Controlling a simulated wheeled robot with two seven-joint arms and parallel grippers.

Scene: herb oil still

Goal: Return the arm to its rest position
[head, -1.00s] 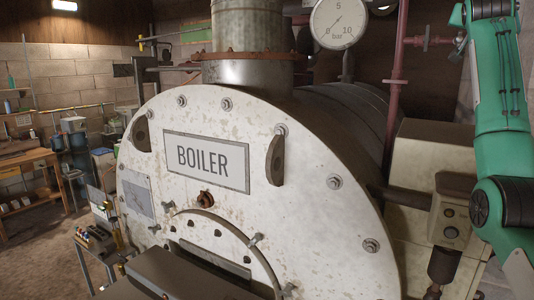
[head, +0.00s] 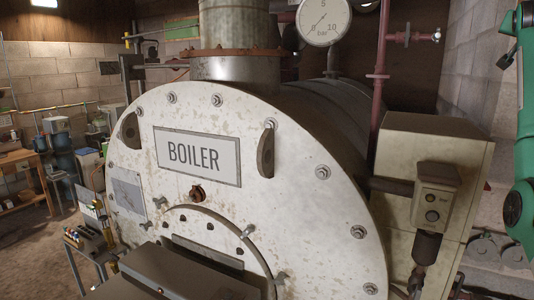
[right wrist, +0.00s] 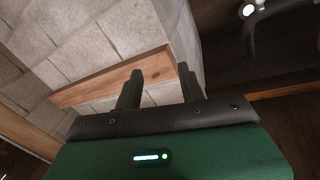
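My right arm (head: 524,125) shows as a green strip at the right edge of the head view, beside the control box and apart from the boiler. My right gripper (right wrist: 158,75) shows in the right wrist view. Its two dark fingers stand apart with nothing between them, and a wooden board and block wall lie beyond. My left gripper is in neither view.
A large white boiler (head: 215,215) with a "BOILER" plate fills the middle. A pressure gauge (head: 324,20) and a red pipe (head: 379,75) stand behind it. A beige box (head: 440,150) with a button panel (head: 435,200) is at its right. A workbench (head: 28,170) stands far left.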

